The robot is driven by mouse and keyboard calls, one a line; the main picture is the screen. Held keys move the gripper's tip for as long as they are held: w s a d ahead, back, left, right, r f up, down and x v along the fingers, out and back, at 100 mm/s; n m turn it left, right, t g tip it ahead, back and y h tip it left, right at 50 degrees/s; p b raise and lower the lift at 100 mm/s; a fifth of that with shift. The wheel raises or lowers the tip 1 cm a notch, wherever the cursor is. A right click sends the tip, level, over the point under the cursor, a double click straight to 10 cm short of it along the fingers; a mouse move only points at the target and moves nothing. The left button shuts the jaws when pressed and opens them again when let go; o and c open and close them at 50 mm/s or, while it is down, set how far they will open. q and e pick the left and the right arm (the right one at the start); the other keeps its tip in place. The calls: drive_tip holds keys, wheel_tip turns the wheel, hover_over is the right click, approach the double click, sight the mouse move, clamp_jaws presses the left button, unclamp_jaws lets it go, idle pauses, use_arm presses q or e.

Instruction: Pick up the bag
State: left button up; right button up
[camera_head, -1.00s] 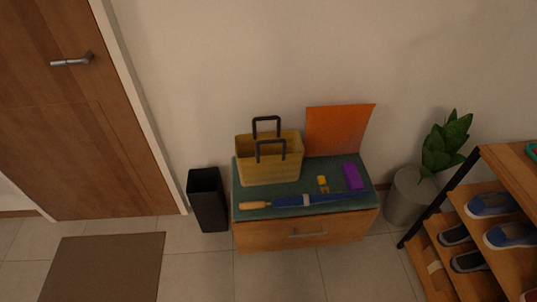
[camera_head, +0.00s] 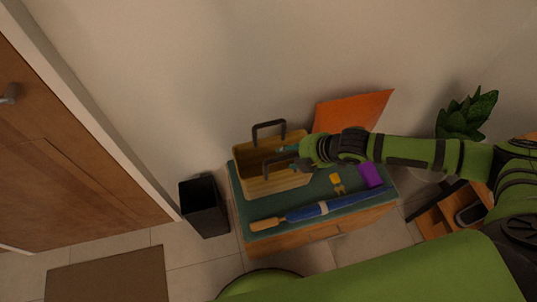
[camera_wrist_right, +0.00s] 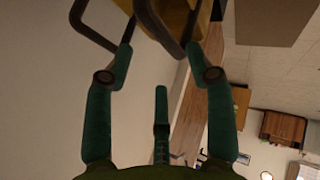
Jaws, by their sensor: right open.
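The yellow bag (camera_head: 268,183) with two dark handles stands upright on the green top of the bench. My right gripper (camera_head: 283,155) reaches in from the right at the top of the bag, with its fingers near the front handle. In the right wrist view, the open fingers (camera_wrist_right: 160,50) stand apart, and a dark handle of the bag (camera_wrist_right: 178,14) shows between and just beyond their tips. I cannot tell whether a finger touches it. The gripper's body hides part of the bag's right side. My left gripper is not in view.
A black bin (camera_head: 204,208) stands left. A plant (camera_head: 466,112) and shoe rack (camera_head: 440,222) are right.

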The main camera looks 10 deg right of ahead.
sight(282, 157)
drive_tip(key=x, duration=0.5)
drive_tip(key=shift+s+f+p, duration=0.15)
drive_tip(key=shift+f+p, duration=0.15)
drive_tip(key=shift+w+a+f, duration=0.2)
drive_tip(key=shift+w+f, duration=0.05)
drive_tip(key=shift+f, duration=0.05)
drive_tip(key=shift+w+a+f, duration=0.1)
drive_tip(key=shift+w+f, duration=0.05)
drive_tip(key=shift+f, duration=0.05)
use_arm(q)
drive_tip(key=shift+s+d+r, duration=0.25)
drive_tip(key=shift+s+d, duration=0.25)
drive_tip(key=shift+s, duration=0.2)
use_arm(e)
drive_tip(key=shift+c, duration=0.4)
clamp_jaws()
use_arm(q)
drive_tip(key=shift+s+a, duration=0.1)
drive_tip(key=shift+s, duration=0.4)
use_arm(e)
drive_tip(key=shift+r, duration=0.1)
